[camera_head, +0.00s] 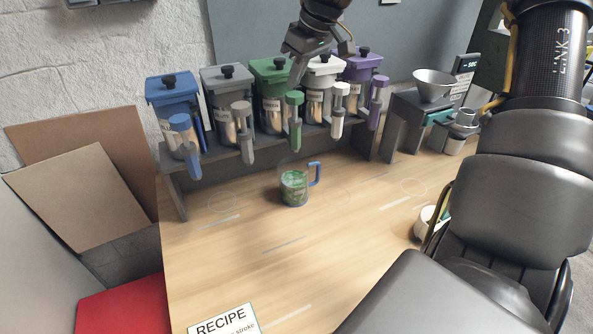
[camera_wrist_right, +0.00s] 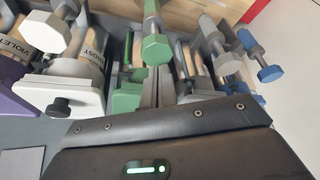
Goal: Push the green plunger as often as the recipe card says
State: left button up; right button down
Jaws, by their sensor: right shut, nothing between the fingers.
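The green dispenser (camera_head: 271,80) stands in the middle of a row of dispensers, and its green plunger (camera_head: 294,98) sticks up in front. In the right wrist view the plunger has a green six-sided head (camera_wrist_right: 155,49). My right gripper (camera_head: 297,76) is shut and empty, its fingertips close above the plunger head; I cannot tell whether they touch. A clear mug (camera_head: 293,188) with a blue handle stands below the green dispenser and holds green contents. The recipe card (camera_head: 224,321) is cut off at the bottom edge, showing "RECIPE" and "stroke". My left gripper is out of view.
Blue (camera_head: 172,91), grey (camera_head: 225,83), white (camera_head: 320,75) and purple (camera_head: 362,68) dispensers flank the green one closely, each with a plunger in front. A scale with a metal funnel (camera_head: 434,82) stands at right. The front of the wooden table (camera_head: 300,240) is mostly clear.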

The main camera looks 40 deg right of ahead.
dwell(0.5)
notch_tip(320, 180, up, 6)
jog(key=p, duration=0.3)
jog(key=shift+p, duration=0.4)
